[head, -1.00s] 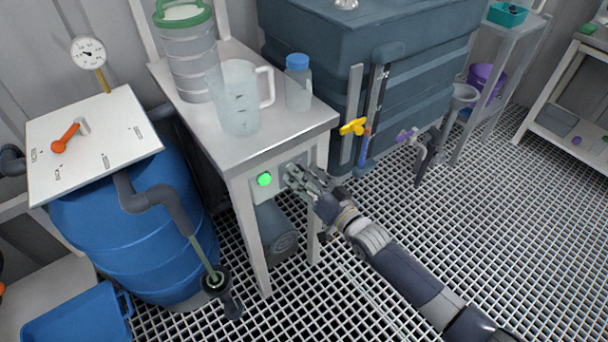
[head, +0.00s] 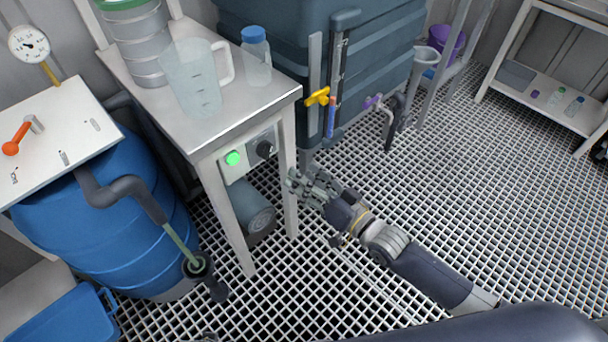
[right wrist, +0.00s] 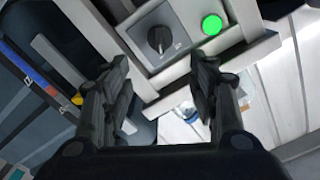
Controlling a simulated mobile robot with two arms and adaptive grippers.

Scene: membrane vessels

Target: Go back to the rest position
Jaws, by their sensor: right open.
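My right gripper (head: 306,187) is open and empty in the head view, in front of the bench leg and below the control box. In the right wrist view its two fingers (right wrist: 160,92) stand apart with nothing between them. Beyond them the black knob (right wrist: 159,40) and the lit green button (right wrist: 212,25) show on the control box. In the head view the black knob (head: 265,149) and green button (head: 232,158) are clear of the gripper. My left gripper does not show.
The bench (head: 262,103) holds a clear jug (head: 197,85) and a blue-capped bottle (head: 256,58). A blue barrel (head: 100,235) stands left. A dark tank (head: 385,75) with a yellow valve handle (head: 317,96) stands behind. Grated floor (head: 460,220) is open to the right.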

